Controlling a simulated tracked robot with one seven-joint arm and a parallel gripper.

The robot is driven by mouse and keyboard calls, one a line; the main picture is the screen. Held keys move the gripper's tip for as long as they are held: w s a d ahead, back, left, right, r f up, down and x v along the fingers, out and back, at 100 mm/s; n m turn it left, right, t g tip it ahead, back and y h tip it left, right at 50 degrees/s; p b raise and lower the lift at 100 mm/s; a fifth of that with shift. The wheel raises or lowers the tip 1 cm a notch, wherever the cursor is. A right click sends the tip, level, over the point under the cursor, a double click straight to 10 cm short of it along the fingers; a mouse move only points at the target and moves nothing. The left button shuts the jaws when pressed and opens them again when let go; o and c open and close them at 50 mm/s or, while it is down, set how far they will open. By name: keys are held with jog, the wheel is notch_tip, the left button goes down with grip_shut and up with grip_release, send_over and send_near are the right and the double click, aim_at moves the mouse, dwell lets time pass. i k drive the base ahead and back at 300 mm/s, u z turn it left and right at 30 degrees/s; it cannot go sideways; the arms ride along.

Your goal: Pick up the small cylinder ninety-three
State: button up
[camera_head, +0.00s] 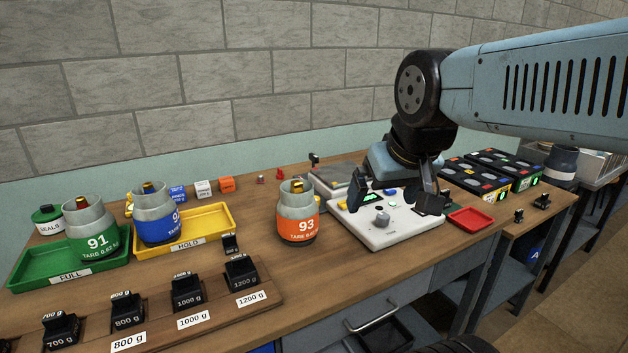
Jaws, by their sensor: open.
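The small cylinder ninety-three (297,214) stands upright on the wooden bench, grey with an orange band marked 93 and a brass valve on top. My gripper (394,199) is to its right, above a white panel (375,232) with a grey knob. The two dark fingers are apart with nothing seen between them. The gripper is clear of the cylinder, and the cylinder is fully in view.
Cylinder 91 (92,230) stands on the green FULL tray (30,275), and a blue-banded cylinder (157,215) on the yellow HOLD tray (215,217). Black weights (187,293) line the front left. A red dish (471,219) lies right of the panel. Bench left of cylinder ninety-three is partly clear.

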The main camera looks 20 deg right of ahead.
aim_at(297, 209)
jog(key=u, duration=0.35)
jog(key=k, duration=1.3)
jog(key=z, duration=0.45)
jog(key=i, duration=1.05)
